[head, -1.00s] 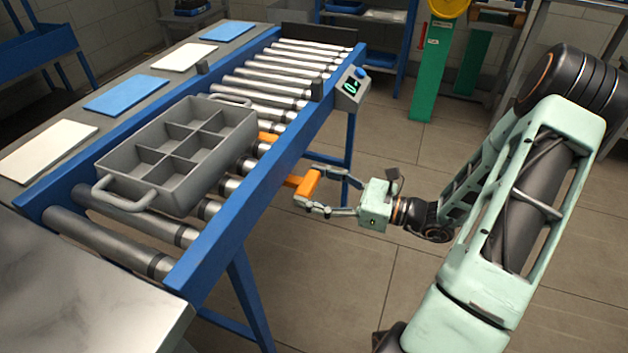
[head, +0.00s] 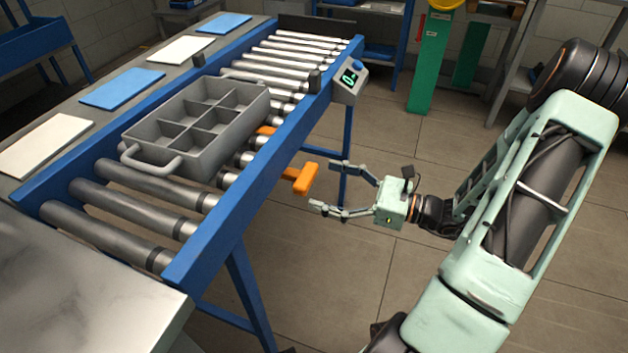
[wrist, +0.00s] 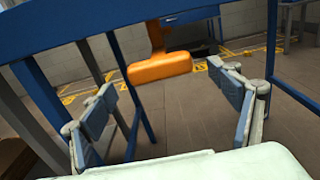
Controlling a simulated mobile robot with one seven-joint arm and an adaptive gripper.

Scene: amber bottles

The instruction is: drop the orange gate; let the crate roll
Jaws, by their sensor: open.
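The grey crate (head: 238,130) sits upright on the conveyor rollers. It has six empty compartments and a handle at each end. The orange gate handle (head: 306,178) sticks out from the right side of the blue conveyor rail. A bit of the orange gate (head: 266,130) shows at the rollers, beside the crate's right wall. My gripper (head: 323,184) is open and empty, just right of the handle and apart from it. In the wrist view the orange handle (wrist: 160,68) lies ahead, between my spread fingers. Most of the gate is hidden by the rail and crate.
Bare rollers (head: 300,50) run beyond the crate to a dark end stop. A small display box (head: 349,82) with a blue button is on the right rail. White and blue mats lie along the left ledge.

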